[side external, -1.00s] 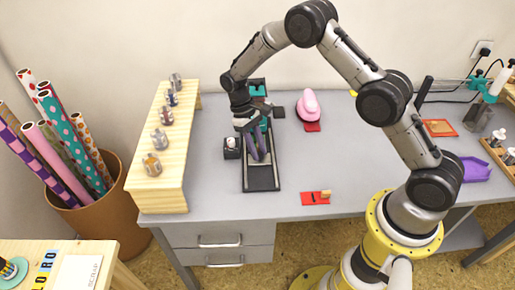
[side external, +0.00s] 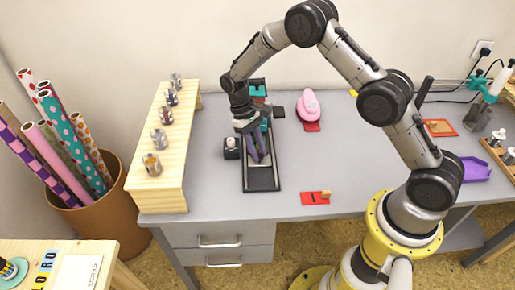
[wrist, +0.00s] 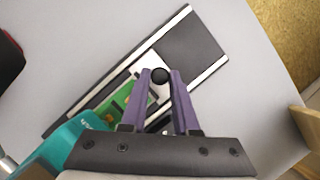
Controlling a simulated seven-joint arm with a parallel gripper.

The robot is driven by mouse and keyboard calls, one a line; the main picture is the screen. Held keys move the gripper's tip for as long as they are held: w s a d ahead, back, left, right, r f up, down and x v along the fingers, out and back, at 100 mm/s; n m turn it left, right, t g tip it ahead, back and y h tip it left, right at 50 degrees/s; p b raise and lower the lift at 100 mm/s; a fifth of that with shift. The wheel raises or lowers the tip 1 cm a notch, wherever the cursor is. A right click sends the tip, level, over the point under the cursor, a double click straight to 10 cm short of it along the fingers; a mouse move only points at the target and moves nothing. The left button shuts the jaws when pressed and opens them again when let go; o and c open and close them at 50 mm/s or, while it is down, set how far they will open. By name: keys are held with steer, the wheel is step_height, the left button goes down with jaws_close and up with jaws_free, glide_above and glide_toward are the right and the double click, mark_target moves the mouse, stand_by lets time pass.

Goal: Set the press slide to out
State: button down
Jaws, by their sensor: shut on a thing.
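The press has a long dark base (side external: 262,181) with pale rails, and a teal head (side external: 257,90) at its far end. Its base also shows in the wrist view (wrist: 205,42), running to the upper right, where the track is empty. The slide is a white plate (wrist: 152,68) on the track, with a green piece (wrist: 108,107) behind it, partly under the teal part (wrist: 72,145). A round black knob (wrist: 160,75) stands on the slide. My gripper (side external: 259,161) points down over the track. Its purple fingers (wrist: 160,82) are shut on the knob, one each side.
A small dark block with a white top (side external: 231,147) stands close to the left of the base. A wooden shelf (side external: 161,190) with several metal cylinders is farther left. The near end of the track is clear.

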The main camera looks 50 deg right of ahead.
steer(key=s+a, duration=0.6)
steer(key=c, duration=0.7)
jaws_free()
steer(key=shift+w+r, duration=0.1)
steer(key=shift+r, duration=0.05)
steer(key=shift+w+r, duration=0.15)
steer(key=shift+r, duration=0.15)
steer(key=v, duration=1.3)
